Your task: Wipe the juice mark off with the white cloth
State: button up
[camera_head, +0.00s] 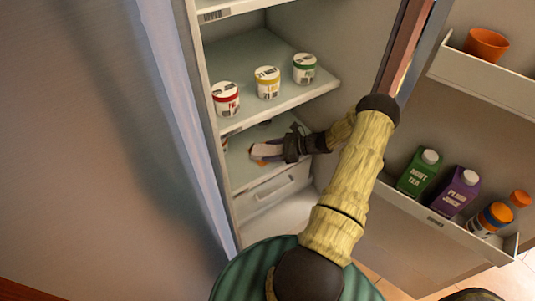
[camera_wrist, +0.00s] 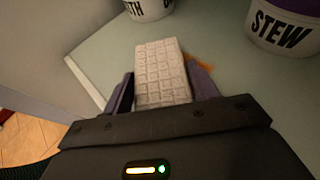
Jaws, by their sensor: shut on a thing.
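My gripper (camera_head: 285,150) reaches into the open fridge, low over the lower shelf (camera_head: 242,172). It is shut on the white cloth (camera_head: 264,151), a pale block with a grid texture. The cloth (camera_wrist: 162,72) also sticks out between the two fingers in the wrist view. The orange juice mark (camera_head: 261,163) shows at the cloth's near edge. In the wrist view, part of the mark (camera_wrist: 203,64) shows beyond the right finger; the rest is hidden by cloth and gripper. I cannot tell whether the cloth touches the shelf.
Two jars stand beyond the cloth, one marked STEW (camera_wrist: 284,28) and another (camera_wrist: 148,8) cut by the frame. Jars with red (camera_head: 226,98), yellow (camera_head: 267,82) and green (camera_head: 304,68) bands stand on the shelf above. A drawer (camera_head: 270,190) lies below. The door holds cartons (camera_head: 418,174).

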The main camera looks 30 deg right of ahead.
jog(key=shift+s+d+f, duration=0.1)
jog(key=shift+d+f, duration=0.1)
jog(key=shift+d, duration=0.25)
